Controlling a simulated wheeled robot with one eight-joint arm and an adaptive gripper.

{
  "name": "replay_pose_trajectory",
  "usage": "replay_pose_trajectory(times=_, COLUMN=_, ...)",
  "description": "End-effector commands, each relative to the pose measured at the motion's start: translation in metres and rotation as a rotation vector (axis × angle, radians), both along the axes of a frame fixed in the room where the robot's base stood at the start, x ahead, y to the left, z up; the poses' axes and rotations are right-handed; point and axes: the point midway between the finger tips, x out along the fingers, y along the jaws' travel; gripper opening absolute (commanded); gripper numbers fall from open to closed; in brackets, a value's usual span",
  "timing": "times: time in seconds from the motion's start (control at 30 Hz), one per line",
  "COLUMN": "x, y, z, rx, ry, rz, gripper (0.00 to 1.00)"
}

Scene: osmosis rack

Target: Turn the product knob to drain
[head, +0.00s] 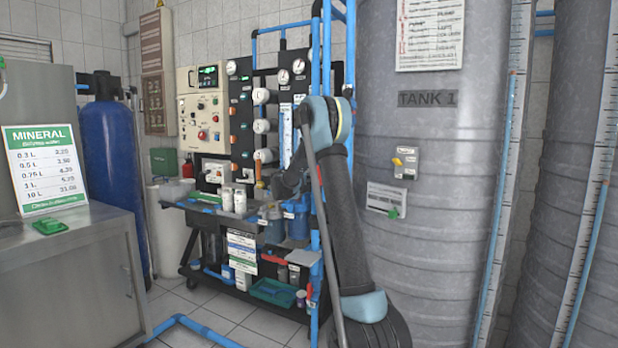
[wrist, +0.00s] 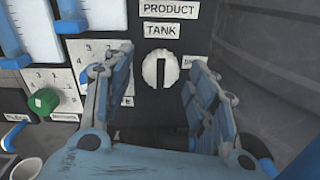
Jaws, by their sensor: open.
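My gripper (wrist: 161,62) is open, one finger on each side of the knob, with gaps visible on both sides. Whether the fingertips reach the knob's depth I cannot tell. In the head view my gripper (head: 285,184) is at the rack, and the knob cannot be made out.
A green knob (wrist: 43,101) and flow meters (wrist: 92,14) are left of my gripper. The osmosis rack (head: 243,125) carries gauges and shelf items. Tank 1 (head: 430,250) stands close to my arm's right. A steel counter (head: 80,260) is at far left.

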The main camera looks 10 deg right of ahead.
Motion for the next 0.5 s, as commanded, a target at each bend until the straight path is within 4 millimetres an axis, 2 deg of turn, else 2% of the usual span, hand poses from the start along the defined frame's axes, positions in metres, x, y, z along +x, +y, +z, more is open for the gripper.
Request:
replay_pose_trajectory(times=0.13, x=0.0065, y=-0.0050, z=-0.0002, rx=0.000, ry=0.000, rz=-0.001, gripper=0.53)
replay_pose_trajectory(times=0.43, x=0.0076, y=-0.0057, z=0.0000, rx=0.000, ry=0.000, rz=0.000, gripper=0.53)
replay_pose_trajectory(times=0.5, x=0.0074, y=-0.0057, z=-0.0001, rx=0.000, ry=0.000, rz=0.000, gripper=0.37)
